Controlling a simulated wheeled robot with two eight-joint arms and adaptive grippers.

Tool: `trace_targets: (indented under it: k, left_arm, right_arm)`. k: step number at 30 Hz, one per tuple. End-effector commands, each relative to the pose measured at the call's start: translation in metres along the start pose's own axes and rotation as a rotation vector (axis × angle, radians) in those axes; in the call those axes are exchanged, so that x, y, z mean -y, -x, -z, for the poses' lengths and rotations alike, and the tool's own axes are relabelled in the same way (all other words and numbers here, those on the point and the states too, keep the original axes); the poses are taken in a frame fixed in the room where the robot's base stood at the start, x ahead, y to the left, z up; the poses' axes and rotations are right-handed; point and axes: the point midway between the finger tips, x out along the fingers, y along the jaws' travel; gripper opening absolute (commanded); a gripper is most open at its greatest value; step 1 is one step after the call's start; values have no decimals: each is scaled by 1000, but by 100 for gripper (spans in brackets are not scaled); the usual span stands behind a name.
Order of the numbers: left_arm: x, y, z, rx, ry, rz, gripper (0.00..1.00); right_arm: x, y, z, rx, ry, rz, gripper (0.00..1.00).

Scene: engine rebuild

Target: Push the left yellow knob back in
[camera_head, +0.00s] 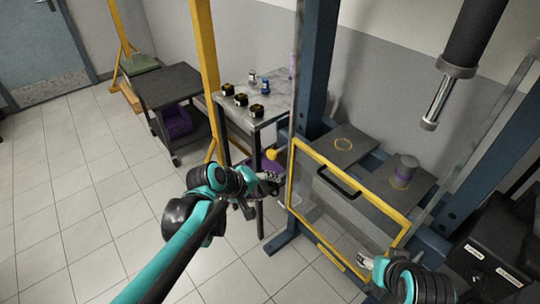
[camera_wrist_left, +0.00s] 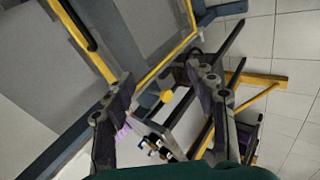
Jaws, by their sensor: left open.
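A round yellow knob (camera_head: 272,154) sticks out beside the left post of the press frame, near the upper left corner of the yellow-edged guard door (camera_head: 345,192). My left gripper (camera_head: 268,184) is just below the knob in the head view, apart from it and empty. In the left wrist view the knob (camera_wrist_left: 166,97) shows between the two spread fingers of my left gripper (camera_wrist_left: 160,78). My right gripper (camera_head: 368,262) is at the lower right, near the door's lower edge; its fingers are too small to read. No second yellow knob is visible.
A grey table (camera_head: 243,112) with several small dark parts stands behind the knob. A dark cart (camera_head: 168,86) is farther left. The blue press post (camera_head: 317,70) and the door's black handle (camera_head: 338,183) are close on the right. The tiled floor at left is clear.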

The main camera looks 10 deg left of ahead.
Motion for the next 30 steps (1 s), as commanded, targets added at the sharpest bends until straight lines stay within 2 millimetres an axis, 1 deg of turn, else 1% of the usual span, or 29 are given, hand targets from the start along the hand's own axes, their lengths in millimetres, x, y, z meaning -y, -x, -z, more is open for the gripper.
trace_targets:
  k: [1,6,11,14,16,18,21,26,30]
  left_arm:
    - [-8,-13,15,14,93,-37,56]
    - [-27,-57,56,88,433,-177,56]
    - [-30,-97,94,181,740,-307,56]
    - [-24,-120,117,250,927,-389,56]
    - [-16,-134,131,306,1052,-446,56]
    - [-5,-146,144,366,1173,-501,56]
    - [12,-160,157,452,1321,-572,56]
    - [35,-172,167,561,1478,-649,56]
    - [43,-176,169,607,1534,-677,56]
  right_arm:
    - [0,1,1,0,0,0,56]
    - [0,4,3,0,0,0,56]
    - [0,6,4,0,0,0,56]
    - [0,8,5,0,0,0,56]
    - [0,8,6,0,0,0,56]
    - [0,10,7,0,0,0,56]
    - [0,11,8,0,0,0,56]
    - [0,12,8,0,0,0,56]
    - [0,12,8,0,0,0,56]
